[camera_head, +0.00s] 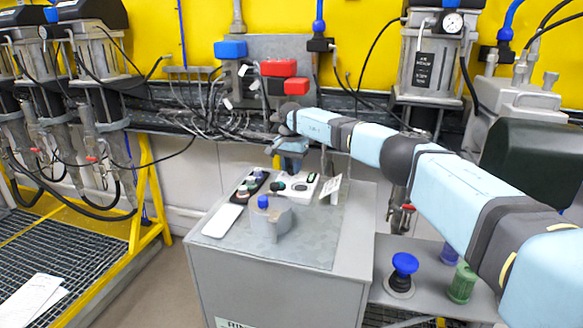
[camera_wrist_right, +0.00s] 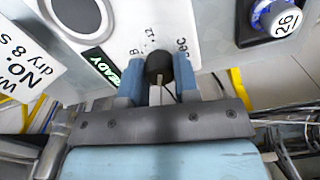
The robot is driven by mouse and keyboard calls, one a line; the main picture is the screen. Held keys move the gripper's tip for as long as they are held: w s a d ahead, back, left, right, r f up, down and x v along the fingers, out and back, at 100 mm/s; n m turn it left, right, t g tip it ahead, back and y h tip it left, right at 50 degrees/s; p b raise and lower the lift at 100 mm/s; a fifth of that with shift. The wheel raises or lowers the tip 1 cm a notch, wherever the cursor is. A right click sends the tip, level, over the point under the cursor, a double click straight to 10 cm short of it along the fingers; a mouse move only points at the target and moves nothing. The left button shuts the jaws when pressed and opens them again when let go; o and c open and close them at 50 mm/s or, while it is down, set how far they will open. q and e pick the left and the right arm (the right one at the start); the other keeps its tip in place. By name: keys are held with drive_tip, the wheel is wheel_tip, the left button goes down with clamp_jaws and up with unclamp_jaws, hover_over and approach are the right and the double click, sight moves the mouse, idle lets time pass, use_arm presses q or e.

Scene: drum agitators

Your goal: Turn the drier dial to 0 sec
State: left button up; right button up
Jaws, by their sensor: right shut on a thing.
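The drier dial, a small black knob (camera_wrist_right: 159,66), sits on a white panel (camera_wrist_right: 200,28) in the right wrist view. My right gripper (camera_wrist_right: 158,84) has its two blue fingers on either side of the knob and is shut on it. Small printed marks show around the knob, partly hidden, so I cannot read its exact setting. In the head view the right gripper (camera_head: 290,168) points down at the back of the white panel (camera_head: 313,187) on the grey cabinet. The dial is hard to make out there. My left gripper is not in view.
A lit READY display (camera_wrist_right: 100,66) is beside the dial. A grey cylinder with a blue knob (camera_head: 263,202) and a white card (camera_head: 222,220) lie on the cabinet top (camera_head: 300,250). A blue mushroom button (camera_head: 404,264) is on the lower right shelf. Cables hang behind.

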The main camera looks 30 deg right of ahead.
sight(291, 167)
drive_tip(key=n, duration=0.4)
drive_tip(key=shift+n, duration=0.4)
idle(0.4)
drive_tip(key=o, duration=0.9)
drive_tip(key=shift+r, duration=0.1)
drive_tip(key=shift+r, duration=6.85)
